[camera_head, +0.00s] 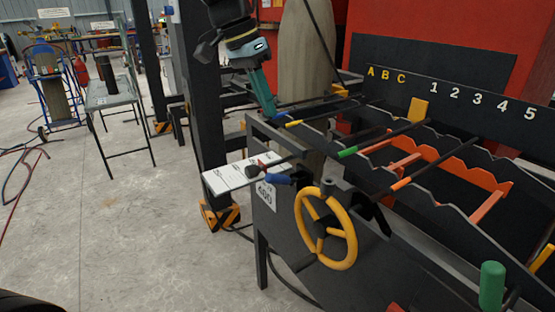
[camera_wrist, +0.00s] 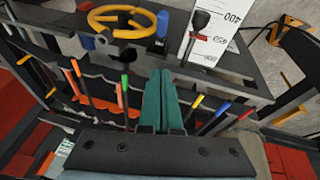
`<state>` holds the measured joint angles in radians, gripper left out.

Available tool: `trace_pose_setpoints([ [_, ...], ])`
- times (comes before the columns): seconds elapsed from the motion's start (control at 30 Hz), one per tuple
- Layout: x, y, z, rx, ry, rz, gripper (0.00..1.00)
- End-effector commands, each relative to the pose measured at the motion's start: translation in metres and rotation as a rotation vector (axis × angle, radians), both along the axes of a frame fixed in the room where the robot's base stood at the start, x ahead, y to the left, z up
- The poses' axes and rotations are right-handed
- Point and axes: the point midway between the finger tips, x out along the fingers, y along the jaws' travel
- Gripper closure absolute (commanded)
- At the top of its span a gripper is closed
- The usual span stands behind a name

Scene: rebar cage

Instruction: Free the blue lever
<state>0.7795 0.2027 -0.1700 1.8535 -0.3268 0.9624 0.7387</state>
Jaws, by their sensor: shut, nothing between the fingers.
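The blue lever (camera_head: 279,179) is a short blue handle beside the yellow handwheel at the front left corner of the dark rack. In the wrist view a blue handle (camera_wrist: 163,24) stands close to the wheel. My gripper (camera_head: 271,113) has teal fingers, shut and empty. It points down at the rack's left end, above and behind the lever and apart from it. In the wrist view my gripper (camera_wrist: 162,75) points toward the panel, with the blue handle beyond its tips. The lever's base is partly hidden.
The yellow handwheel (camera_head: 326,228) sits right of the lever. A black knob (camera_head: 253,172) and white scale plate (camera_head: 235,175) are on its left. Bars with coloured bands, including a green-banded bar (camera_head: 348,152), cross the rack near my fingers. A dark post (camera_head: 205,95) stands behind left.

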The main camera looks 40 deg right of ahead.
Motion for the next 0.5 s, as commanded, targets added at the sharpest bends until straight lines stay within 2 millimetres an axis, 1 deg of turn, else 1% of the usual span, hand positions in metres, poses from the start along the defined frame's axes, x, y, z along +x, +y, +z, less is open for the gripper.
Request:
trace_pose_setpoints([
  [0.17, -0.005, -0.006, -0.022, 0.005, 0.004, -0.001, 1.0],
  [0.5, -0.015, -0.026, -0.087, 0.006, 0.005, 0.0, 1.0],
])
